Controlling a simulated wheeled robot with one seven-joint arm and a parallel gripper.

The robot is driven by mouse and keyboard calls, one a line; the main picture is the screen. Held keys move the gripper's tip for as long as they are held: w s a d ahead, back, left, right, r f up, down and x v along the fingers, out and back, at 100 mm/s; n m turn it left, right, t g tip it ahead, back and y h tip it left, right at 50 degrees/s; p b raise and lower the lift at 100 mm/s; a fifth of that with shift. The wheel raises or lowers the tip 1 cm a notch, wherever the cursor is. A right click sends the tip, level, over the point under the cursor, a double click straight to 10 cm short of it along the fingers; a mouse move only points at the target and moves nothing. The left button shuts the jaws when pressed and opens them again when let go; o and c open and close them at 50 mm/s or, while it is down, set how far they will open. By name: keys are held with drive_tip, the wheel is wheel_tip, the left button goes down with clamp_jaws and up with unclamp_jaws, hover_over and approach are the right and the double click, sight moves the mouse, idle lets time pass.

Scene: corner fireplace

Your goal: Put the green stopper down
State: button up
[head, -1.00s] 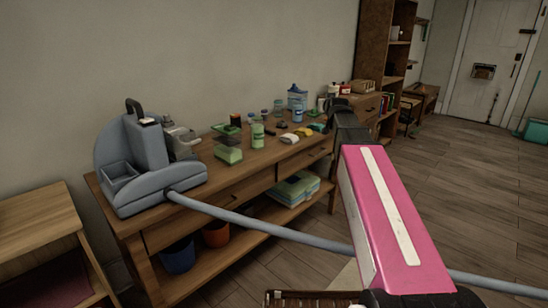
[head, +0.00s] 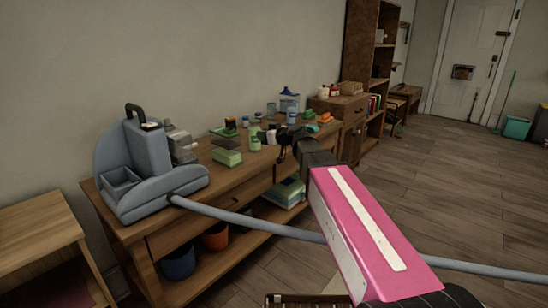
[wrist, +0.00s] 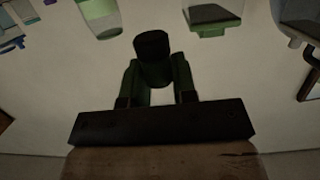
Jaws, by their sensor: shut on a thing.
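The stopper (wrist: 152,46) is a short, very dark green cylinder in the wrist view. My gripper (wrist: 154,72) is shut on it, with one green finger on each side. In the head view my gripper (head: 284,148) is over the right part of the wooden workbench (head: 225,188), among the things at its back. The stopper cannot be made out clearly there. In the wrist view the stopper shows against a pale background, and I cannot tell how far it is from the bench top.
A green box (head: 228,158) and a green bottle (head: 254,141) stand left of my gripper. A blue-lidded jar (head: 289,104) stands behind. A large grey-blue machine (head: 150,170) fills the bench's left end. Its hose (head: 250,226) crosses in front. A small cabinet (head: 350,112) stands at the right.

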drive_tip(key=w+d+f, duration=0.1)
drive_tip(key=w+f, duration=0.1)
drive_tip(key=w, duration=0.1)
drive_tip(key=w+d+f, duration=0.1)
drive_tip(key=w+f, duration=0.1)
drive_tip(key=w, duration=0.2)
drive_tip(key=w+d+f, duration=0.1)
drive_tip(key=w+f, duration=0.2)
drive_tip(key=shift+w+d, duration=0.25)
drive_tip(key=shift+w, duration=0.1)
drive_tip(key=shift+f, duration=2)
drive_tip(key=o, duration=0.9)
drive_tip(key=shift+f, duration=0.1)
